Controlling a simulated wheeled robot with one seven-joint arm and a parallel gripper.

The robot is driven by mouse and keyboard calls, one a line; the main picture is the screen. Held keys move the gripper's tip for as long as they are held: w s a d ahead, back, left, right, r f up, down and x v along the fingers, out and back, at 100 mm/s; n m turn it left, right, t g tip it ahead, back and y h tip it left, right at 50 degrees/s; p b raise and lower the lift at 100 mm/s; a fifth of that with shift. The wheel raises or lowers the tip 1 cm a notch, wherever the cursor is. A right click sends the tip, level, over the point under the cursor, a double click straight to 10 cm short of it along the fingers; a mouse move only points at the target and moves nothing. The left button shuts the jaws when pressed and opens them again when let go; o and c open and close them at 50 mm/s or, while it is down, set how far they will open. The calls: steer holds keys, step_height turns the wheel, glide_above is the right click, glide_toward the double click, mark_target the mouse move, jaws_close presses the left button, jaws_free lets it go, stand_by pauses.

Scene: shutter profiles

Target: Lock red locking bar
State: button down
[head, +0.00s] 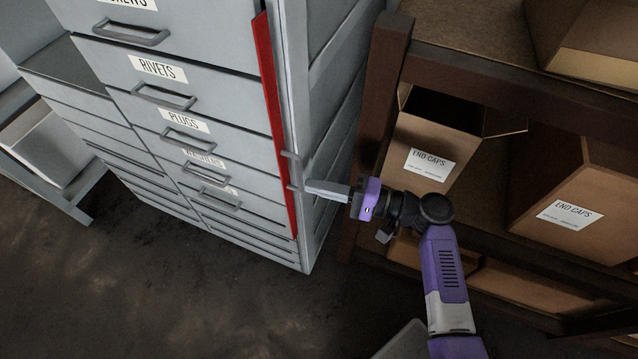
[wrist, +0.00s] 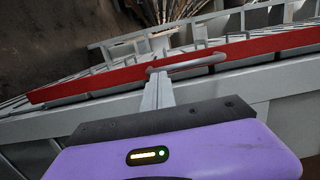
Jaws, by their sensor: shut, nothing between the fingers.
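The red locking bar (head: 273,120) runs upright along the right front edge of the grey drawer cabinet. It crosses the wrist view (wrist: 100,80) as a long slanted red strip. A grey bar handle (wrist: 190,64) sticks out from it; it also shows in the head view (head: 290,158). My gripper (head: 308,187) is shut and empty, on the right side of the bar at the handle's height. In the wrist view the closed fingertips (wrist: 157,82) are at the handle's left end. I cannot tell whether they touch it, or whether the bar lies flush on the drawers.
Labelled grey drawers with handles (head: 165,99) fill the cabinet front and look closed. A brown shelf rack (head: 386,85) with cardboard boxes (head: 428,130) stands close on the right, beside my arm. The dark floor (head: 170,290) in front of the cabinet is clear.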

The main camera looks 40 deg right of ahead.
mark_target(285, 185)
steer(key=shift+s+a+m+t+h, duration=0.15)
steer(key=shift+a+m+t+h, duration=0.3)
steer(key=shift+h, duration=0.25)
steer(key=a+m+h+b, duration=0.1)
steer(key=m+h, duration=0.1)
steer(key=h, duration=0.1)
steer(key=a+m+t+h+b, duration=0.1)
steer(key=a+m+h, duration=0.1)
steer(key=m+h, duration=0.1)
steer(key=a+m+t+h+b, duration=0.1)
steer(key=m+h+b, duration=0.1)
steer(key=h, duration=0.2)
steer(key=shift+a+f+t+h, duration=0.15)
steer(key=shift+a+t+h, duration=0.1)
steer(key=shift+a+h, duration=0.15)
steer(key=shift+w+a+r+m+g+h+p, duration=0.1)
steer(key=shift+w+a+m+g+h+p, duration=0.2)
steer(key=shift+w+a+m+h+p, duration=0.55)
steer(key=shift+w+a+r+m+g+h+p, duration=0.1)
steer(key=shift+w+a+m+g+h+p, duration=0.25)
steer(key=shift+w+a+m+h, duration=1)
steer(key=shift+s+n, duration=0.25)
steer(key=shift+n, duration=0.2)
steer(key=shift+d, duration=0.1)
